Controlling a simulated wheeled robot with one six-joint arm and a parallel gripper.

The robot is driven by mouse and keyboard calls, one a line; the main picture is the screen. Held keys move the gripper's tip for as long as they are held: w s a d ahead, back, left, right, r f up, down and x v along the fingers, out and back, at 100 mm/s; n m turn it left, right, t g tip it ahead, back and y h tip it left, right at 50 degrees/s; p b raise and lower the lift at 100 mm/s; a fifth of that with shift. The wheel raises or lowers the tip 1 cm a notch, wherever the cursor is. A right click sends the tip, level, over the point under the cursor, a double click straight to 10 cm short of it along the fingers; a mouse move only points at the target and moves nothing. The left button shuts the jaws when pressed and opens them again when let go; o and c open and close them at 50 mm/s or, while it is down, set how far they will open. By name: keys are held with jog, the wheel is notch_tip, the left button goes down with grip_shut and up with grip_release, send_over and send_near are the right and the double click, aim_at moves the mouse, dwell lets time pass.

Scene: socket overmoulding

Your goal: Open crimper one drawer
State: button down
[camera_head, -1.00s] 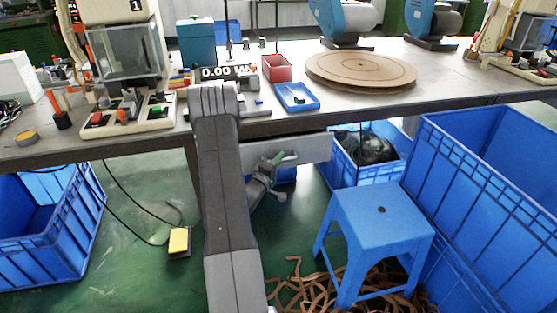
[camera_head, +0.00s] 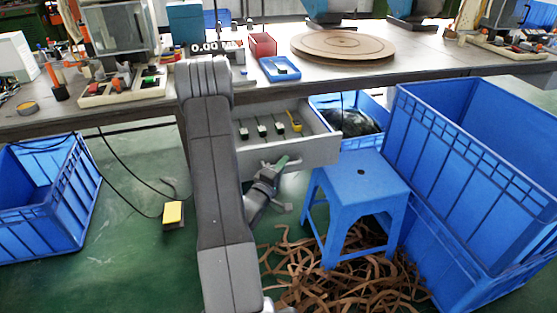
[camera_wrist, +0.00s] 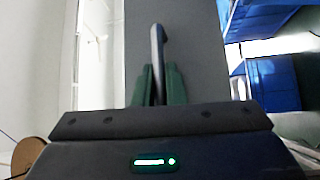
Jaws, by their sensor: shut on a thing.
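The drawer (camera_head: 305,153) under the workbench is pulled out, and its inside shows with several small dark tools and a yellow one lying in it. Its front also fills the middle of the wrist view (camera_wrist: 200,45). My gripper (camera_head: 281,163) is at the drawer front in the head view. In the wrist view its green fingers (camera_wrist: 158,85) are shut on the dark drawer handle (camera_wrist: 158,45). The crimper labelled 1 stands at the left on the bench, and its housing (camera_head: 112,28) is partly cut off at the top. My arm hides the drawer's left part.
A blue stool (camera_head: 360,185) stands right of my gripper, close to the drawer, above brown strips (camera_head: 350,285) on the floor. Large blue crates (camera_head: 470,170) stand at the right, another (camera_head: 45,200) at the left. A yellow pedal (camera_head: 173,214) lies on the floor left of my arm.

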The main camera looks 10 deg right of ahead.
jog(key=shift+s, duration=1)
jog(key=c, duration=1.8)
grip_release()
jog(key=shift+o, duration=0.2)
jog(key=v, duration=1.3)
jog(key=shift+s+a, duration=0.3)
jog(key=shift+d+f, duration=0.1)
jog(key=x, duration=1.3)
jog(key=shift+w+d, duration=0.2)
jog(key=shift+w, duration=0.15)
